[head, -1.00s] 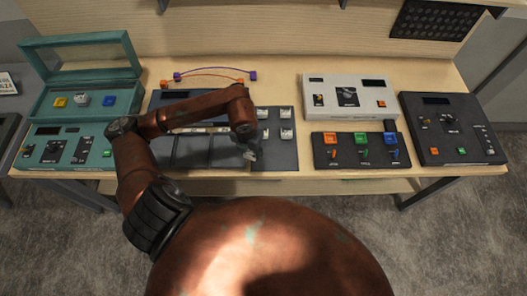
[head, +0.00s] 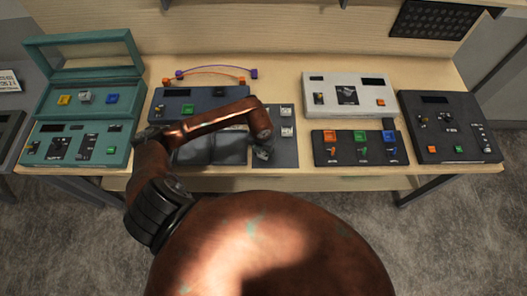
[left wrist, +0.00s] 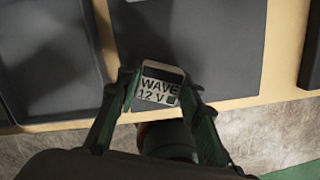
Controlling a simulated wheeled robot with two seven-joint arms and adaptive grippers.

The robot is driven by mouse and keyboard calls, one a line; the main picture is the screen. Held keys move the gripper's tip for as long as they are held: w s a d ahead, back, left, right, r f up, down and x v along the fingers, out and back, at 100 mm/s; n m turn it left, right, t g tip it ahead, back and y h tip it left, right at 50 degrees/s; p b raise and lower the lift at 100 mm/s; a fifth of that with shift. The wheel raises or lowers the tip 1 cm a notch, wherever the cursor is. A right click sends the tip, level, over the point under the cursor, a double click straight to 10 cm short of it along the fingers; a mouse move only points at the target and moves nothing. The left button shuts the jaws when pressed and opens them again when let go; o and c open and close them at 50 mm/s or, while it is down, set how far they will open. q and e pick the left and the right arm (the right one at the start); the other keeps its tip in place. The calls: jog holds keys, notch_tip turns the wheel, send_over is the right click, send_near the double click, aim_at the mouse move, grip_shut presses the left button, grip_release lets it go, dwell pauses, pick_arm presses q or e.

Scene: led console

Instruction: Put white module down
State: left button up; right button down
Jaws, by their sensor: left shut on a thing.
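In the head view my left gripper (head: 263,152) is over the front left part of a dark grey mat (head: 283,155), and the arm hides most of the module. In the left wrist view the module overlaps the mat's near edge (left wrist: 205,95). I cannot tell whether it touches the mat. My right gripper is not in view.
Two small white modules (head: 287,131) show on the mat's right side. A dark tray (head: 225,150) lies left of the mat. A black switch panel (head: 345,158) stands to the right, with a white console (head: 320,92) behind it. The mat's front right part is clear.

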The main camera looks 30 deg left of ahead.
aim_at(262, 155)
pick_arm(q)
jog(key=shift+f, duration=0.1)
jog(key=o, duration=0.7)
jog(key=shift+f, duration=0.1)
jog(key=o, duration=0.5)
jog(key=shift+r, duration=0.25)
notch_tip(262, 155, up, 12)
jog(key=s+b, duration=0.1)
jog(key=b, duration=0.1)
jog(key=shift+s+d, duration=0.15)
jog(key=shift+s, duration=0.1)
